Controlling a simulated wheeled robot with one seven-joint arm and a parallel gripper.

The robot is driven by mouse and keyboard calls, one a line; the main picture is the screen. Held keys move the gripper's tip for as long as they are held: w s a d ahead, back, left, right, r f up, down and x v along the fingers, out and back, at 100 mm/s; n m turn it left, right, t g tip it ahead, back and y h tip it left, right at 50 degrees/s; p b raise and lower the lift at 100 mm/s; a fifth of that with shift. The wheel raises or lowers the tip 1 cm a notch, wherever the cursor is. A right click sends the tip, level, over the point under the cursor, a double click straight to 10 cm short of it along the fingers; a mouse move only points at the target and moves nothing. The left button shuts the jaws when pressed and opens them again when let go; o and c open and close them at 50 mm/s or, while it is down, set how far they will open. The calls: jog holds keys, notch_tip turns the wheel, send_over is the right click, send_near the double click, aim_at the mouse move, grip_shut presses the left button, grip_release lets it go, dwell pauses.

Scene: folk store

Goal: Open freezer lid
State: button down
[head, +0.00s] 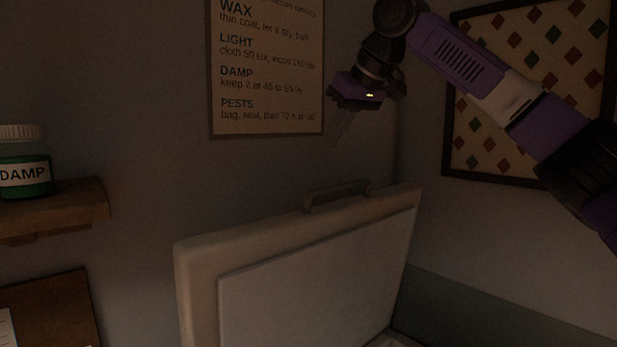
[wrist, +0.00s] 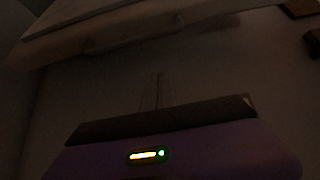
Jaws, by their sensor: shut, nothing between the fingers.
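The freezer lid (head: 190,270) stands raised in the head view, its pale inner panel (head: 310,280) facing me. A handle (head: 337,197) sits on its top edge. A strip of the freezer body (head: 400,340) shows at the bottom edge; the rest is out of frame. My gripper (head: 341,128) is above the lid handle and apart from it, with its fingers pointing down. In the wrist view the fingers (wrist: 158,90) are shut together and hold nothing. The lid's edge (wrist: 150,25) shows dimly at the top of the wrist view.
A wooden shelf (head: 60,207) with a jar labelled DAMP (head: 25,165) is on the left. A sign (head: 267,75) hangs on the wall behind, and a framed diamond pattern (head: 480,100) hangs at the right behind my arm. The room is dim.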

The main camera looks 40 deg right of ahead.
jog(key=p, duration=0.2)
send_over(321, 205)
jog(key=w, duration=0.2)
notch_tip(321, 205, down, 7)
jog(key=shift+s+f+p, duration=0.2)
jog(key=shift+s+f, duration=0.1)
jog(key=shift+s, duration=0.2)
jog(key=shift+s+f+p, duration=0.15)
jog(key=shift+s+f, duration=0.15)
jog(key=shift+s, duration=0.2)
jog(key=shift+s+f, duration=0.3)
jog(key=shift+s, duration=0.3)
jog(key=shift+s+f, duration=0.1)
jog(key=shift+f, duration=0.05)
jog(key=shift+s+a+f+b, duration=0.15)
jog(key=shift+s+f+b, duration=0.1)
jog(key=shift+b, duration=0.1)
jog(key=s+f+t+b, duration=0.3)
jog(key=s+b, duration=0.8)
jog(key=s, duration=0.5)
jog(key=shift+s+d+f, duration=0.2)
jog(key=shift+s+d, duration=0.1)
jog(key=shift+d, duration=0.1)
